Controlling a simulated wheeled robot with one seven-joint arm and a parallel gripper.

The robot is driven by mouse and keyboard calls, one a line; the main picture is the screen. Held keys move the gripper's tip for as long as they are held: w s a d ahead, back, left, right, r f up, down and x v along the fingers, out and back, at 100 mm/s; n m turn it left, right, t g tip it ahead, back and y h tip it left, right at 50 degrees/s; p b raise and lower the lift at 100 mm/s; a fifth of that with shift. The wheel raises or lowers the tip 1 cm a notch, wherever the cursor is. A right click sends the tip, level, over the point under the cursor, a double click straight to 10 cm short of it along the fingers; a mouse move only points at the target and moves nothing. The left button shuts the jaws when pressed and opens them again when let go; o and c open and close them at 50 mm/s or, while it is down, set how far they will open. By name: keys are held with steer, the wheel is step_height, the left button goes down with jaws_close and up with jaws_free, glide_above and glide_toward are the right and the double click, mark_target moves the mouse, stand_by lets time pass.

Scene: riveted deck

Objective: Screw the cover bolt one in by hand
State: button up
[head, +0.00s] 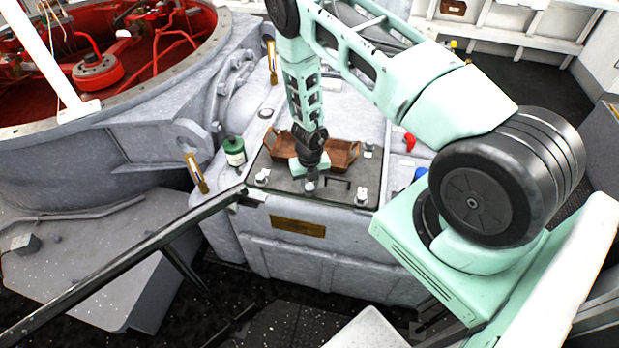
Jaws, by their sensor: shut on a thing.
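A dark flat cover (283,189) lies on top of the grey housing, with a black handle near its front edge. Pale bolts stand at its corners: one at the front left (262,177), one at the front right (361,197) and one at the back right (369,150). My gripper (310,178) points down over the front middle of the cover and is shut on a small pale piece, apparently a cover bolt (310,185). The fingers hide part of it. I cannot tell whether its lower end touches the cover.
A brown wooden tray (343,153) sits behind my gripper. A green bottle (234,151) stands left of the cover. A red object (410,142) and a blue-topped one (420,174) are at the right. A dark rail (130,253) crosses the left foreground.

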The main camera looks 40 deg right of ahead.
mark_target(309, 187)
steer(key=shift+w+r+m+p, duration=0.1)
steer(key=shift+m+p, duration=0.35)
steer(key=shift+m, duration=0.2)
steer(key=shift+w+r+m+p, duration=0.1)
steer(key=shift+m+p, duration=0.35)
steer(key=shift+m, duration=0.5)
steer(key=shift+f, duration=0.1)
steer(key=o, duration=1)
steer(key=shift+s, duration=0.15)
steer(key=shift+c, duration=0.2)
step_height(309, 187, up, 17)
steer(key=shift+r, duration=0.2)
